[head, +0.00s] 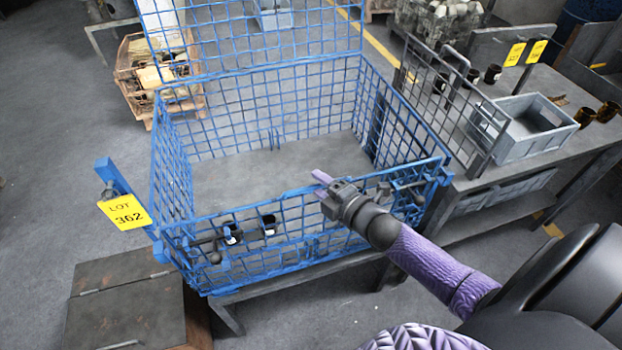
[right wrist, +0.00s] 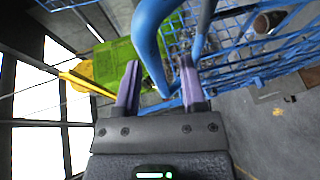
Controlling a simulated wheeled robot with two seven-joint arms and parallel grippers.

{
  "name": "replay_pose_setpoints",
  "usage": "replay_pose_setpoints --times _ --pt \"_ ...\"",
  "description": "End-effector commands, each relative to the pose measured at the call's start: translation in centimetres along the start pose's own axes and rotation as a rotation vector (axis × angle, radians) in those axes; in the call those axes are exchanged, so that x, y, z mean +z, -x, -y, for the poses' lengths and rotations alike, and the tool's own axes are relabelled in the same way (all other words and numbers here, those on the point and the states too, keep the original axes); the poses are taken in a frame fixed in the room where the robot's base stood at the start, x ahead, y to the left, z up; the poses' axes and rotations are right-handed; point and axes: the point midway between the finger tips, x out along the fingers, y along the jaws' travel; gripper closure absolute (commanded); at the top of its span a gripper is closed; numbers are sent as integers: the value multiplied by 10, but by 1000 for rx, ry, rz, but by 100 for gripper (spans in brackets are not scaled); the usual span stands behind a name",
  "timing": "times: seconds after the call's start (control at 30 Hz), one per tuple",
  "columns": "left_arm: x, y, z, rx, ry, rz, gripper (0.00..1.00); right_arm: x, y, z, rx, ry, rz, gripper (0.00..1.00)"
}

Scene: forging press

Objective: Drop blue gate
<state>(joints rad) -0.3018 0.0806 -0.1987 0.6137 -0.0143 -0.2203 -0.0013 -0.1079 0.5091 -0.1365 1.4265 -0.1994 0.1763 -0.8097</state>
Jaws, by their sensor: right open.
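The blue wire cage (head: 268,95) stands on a low grey bench, open at the top. Its blue front gate (head: 290,243) looks upright, with dark latch-like fittings along it. My right gripper (head: 322,183) is at the gate's top rail, right of its middle, seen from above. In the right wrist view, the right gripper (right wrist: 160,68) is open, its purple fingers spread. A thick bent blue bar (right wrist: 149,40) shows between and beyond the fingers; whether they touch it I cannot tell. My left gripper is out of view.
A yellow LOT 362 tag (head: 125,212) hangs at the cage's front left. A grey crate (head: 537,128) and dark cups stand on the table to the right. The cage floor (head: 270,170) is bare.

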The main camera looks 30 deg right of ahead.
Motion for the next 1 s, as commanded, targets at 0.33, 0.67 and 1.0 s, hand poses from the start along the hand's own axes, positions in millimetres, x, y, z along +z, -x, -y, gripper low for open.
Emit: replay_pose_setpoints --times 0.33,0.67,1.0 --pt "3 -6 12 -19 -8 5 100 0 -24 0 -1 -1 1 48" --pt "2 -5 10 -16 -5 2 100 0 -24 0 -2 -2 1 86" --pt "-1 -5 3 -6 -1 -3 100 0 -24 0 -2 -2 1 100"
